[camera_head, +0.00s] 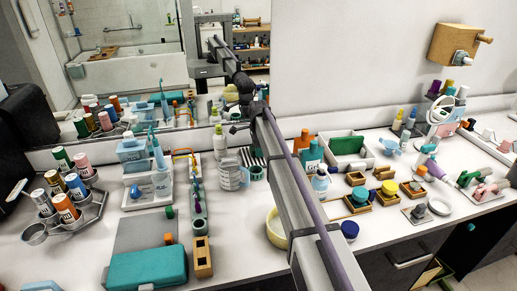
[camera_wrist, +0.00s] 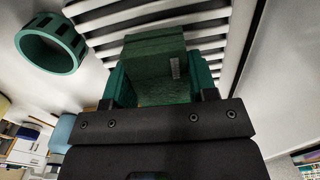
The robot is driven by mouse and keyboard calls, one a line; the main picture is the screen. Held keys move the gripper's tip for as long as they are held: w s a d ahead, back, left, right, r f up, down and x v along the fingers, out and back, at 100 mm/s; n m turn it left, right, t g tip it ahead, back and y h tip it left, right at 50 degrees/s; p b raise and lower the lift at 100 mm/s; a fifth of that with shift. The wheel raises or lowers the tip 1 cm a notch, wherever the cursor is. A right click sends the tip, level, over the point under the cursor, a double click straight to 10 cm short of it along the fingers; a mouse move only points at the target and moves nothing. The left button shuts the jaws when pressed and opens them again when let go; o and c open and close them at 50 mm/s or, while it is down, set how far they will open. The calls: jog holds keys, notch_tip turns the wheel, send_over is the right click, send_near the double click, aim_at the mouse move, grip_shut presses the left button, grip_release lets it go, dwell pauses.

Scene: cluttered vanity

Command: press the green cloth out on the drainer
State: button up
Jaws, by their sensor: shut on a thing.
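In the wrist view my gripper (camera_wrist: 160,82) is shut on the green cloth (camera_wrist: 153,52), a thick folded block with a small pale label. Dark green finger pads lie along its two sides. The drainer (camera_wrist: 190,14), with white slats and dark gaps, lies behind the cloth. I cannot tell whether the cloth touches the slats. In the head view the striped drainer (camera_head: 250,154) stands near the mirror, partly covered by my arm. My fingertips and the held cloth cannot be made out there.
A green ring (camera_wrist: 50,43) sits beside the drainer. In the head view a ribbed clear cup (camera_head: 231,175) and a white bottle (camera_head: 219,141) stand left of it. A white tray (camera_head: 369,156) with a green slab and a teal bottle (camera_head: 311,156) stand right.

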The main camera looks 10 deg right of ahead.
jog(key=shift+s+f+b, duration=0.1)
jog(key=shift+f+b, duration=0.35)
dwell(1.1)
notch_tip(320, 180, up, 7)
jog(key=p, duration=0.7)
jog(key=shift+r, duration=0.1)
dwell(0.3)
